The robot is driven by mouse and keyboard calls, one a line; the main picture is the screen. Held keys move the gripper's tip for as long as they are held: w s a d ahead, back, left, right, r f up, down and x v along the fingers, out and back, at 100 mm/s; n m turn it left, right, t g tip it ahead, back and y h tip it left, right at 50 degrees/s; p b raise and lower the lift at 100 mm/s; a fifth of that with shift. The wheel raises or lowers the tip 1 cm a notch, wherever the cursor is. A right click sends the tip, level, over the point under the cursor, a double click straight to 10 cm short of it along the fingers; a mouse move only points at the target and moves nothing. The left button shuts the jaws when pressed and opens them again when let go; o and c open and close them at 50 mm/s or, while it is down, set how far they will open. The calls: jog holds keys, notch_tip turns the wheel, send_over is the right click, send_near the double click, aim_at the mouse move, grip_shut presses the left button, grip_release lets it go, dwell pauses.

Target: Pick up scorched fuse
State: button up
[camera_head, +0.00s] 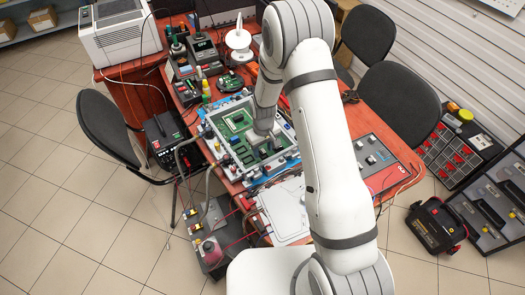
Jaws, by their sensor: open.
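My arm reaches from the bottom right over the red-brown table, and its end hangs above a pale tray-like frame (207,124) that holds green circuit boards (236,121). My gripper (258,139) is a small grey shape low over the boards and is open. Its fingertips are too small to make out clearly, and I see nothing held in it. I cannot pick out a scorched fuse; it is too small to tell or hidden by my arm.
Black chairs (107,125) stand left and behind right of the table (137,72). A white printer (121,35), soldering gear (204,52) and a white stand (239,40) crowd the far end. A grey panel (372,153) and cables lie right. Tool cases (455,150) stand on the floor.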

jog(key=shift+f, duration=0.5)
jog(key=shift+c, duration=0.5)
grip_shut()
